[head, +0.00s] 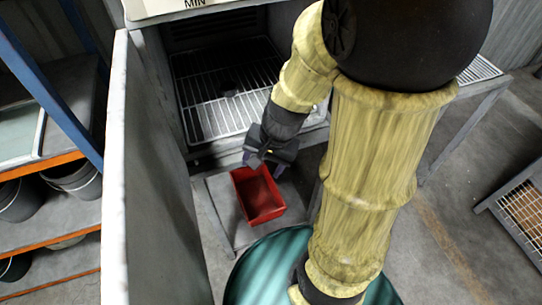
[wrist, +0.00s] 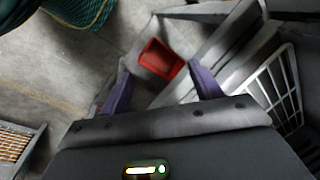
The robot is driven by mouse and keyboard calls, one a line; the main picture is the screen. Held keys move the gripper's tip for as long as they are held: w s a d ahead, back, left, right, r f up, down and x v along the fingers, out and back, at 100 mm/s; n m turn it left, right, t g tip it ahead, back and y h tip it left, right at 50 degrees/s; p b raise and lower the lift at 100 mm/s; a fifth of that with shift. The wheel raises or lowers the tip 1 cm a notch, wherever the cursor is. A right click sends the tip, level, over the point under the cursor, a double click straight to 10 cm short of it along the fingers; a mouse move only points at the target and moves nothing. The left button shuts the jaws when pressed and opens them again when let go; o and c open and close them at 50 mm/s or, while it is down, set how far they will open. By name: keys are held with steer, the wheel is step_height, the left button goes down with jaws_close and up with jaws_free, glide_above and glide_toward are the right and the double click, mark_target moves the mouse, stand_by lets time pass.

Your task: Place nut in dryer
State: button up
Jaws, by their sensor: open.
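The dryer (head: 165,52) is a grey cabinet with its door (head: 150,170) swung open on the left and a wire rack (head: 205,118) inside. A small dark shape (head: 230,88) lies on the rack; it may be the nut, but I cannot tell. My gripper (head: 262,160) is at the dryer's front opening, above a red bin (head: 258,196). In the wrist view my gripper (wrist: 159,68) has its two purple fingers spread, with nothing between them. The red bin also shows beyond the fingers in the wrist view (wrist: 160,60) and looks empty.
The red bin stands on a low grey platform (head: 222,205) below the dryer opening. A teal round drum (head: 260,270) stands in front. Orange-edged shelves (head: 50,220) with dark buckets are at left. A metal-framed grate (head: 520,205) lies at right on the concrete floor.

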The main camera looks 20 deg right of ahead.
steer(key=n+h, duration=0.1)
steer(key=n, duration=0.1)
steer(key=d+r+n, duration=0.1)
steer(key=n, duration=0.1)
steer(key=d+n+t+h, duration=0.1)
steer(key=n, duration=0.2)
steer(key=shift+s+r+h, duration=0.1)
steer(key=shift+r+h, duration=0.05)
steer(key=shift+h, duration=0.15)
